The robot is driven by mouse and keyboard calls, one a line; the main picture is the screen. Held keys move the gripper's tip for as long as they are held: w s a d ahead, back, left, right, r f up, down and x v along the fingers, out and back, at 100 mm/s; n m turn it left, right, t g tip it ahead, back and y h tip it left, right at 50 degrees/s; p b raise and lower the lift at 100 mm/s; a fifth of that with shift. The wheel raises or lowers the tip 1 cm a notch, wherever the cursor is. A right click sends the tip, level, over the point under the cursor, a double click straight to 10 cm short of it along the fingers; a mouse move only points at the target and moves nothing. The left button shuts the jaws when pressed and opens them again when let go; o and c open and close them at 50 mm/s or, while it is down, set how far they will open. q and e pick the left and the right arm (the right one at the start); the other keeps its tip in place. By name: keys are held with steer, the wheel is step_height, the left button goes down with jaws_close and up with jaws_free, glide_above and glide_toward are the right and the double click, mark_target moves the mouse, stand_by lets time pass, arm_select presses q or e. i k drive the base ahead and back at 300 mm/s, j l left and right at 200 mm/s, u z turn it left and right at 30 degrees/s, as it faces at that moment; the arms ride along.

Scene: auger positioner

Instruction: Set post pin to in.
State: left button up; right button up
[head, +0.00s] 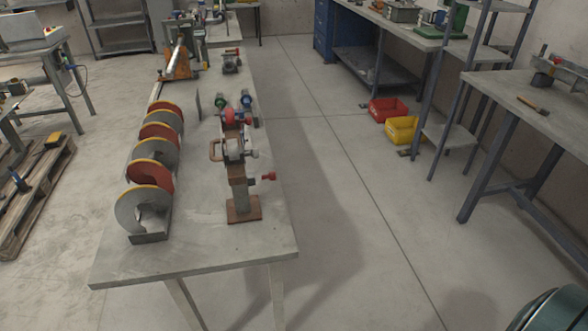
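The positioner post (240,192) stands upright on a brown base plate (243,208) near the front of the grey table. A small red-ended piece, which looks like the post pin (268,177), sticks out to the right of the post. How deep it sits in the post is too small to tell. Above it is a head with a red round part (231,117), a pale block and a copper-coloured loop handle (215,150) on the left. Neither of my grippers is in view.
A red and grey auger (145,205) lies along the left side of the table (200,258). More fixtures stand at the table's far end. Open floor lies to the right, before red (387,109) and yellow (402,129) bins and a workbench.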

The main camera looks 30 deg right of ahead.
mark_target(271, 175)
steer(key=k+l, duration=0.1)
steer(key=l, duration=0.85)
steer(key=k+l, duration=0.15)
steer(key=l, duration=0.35)
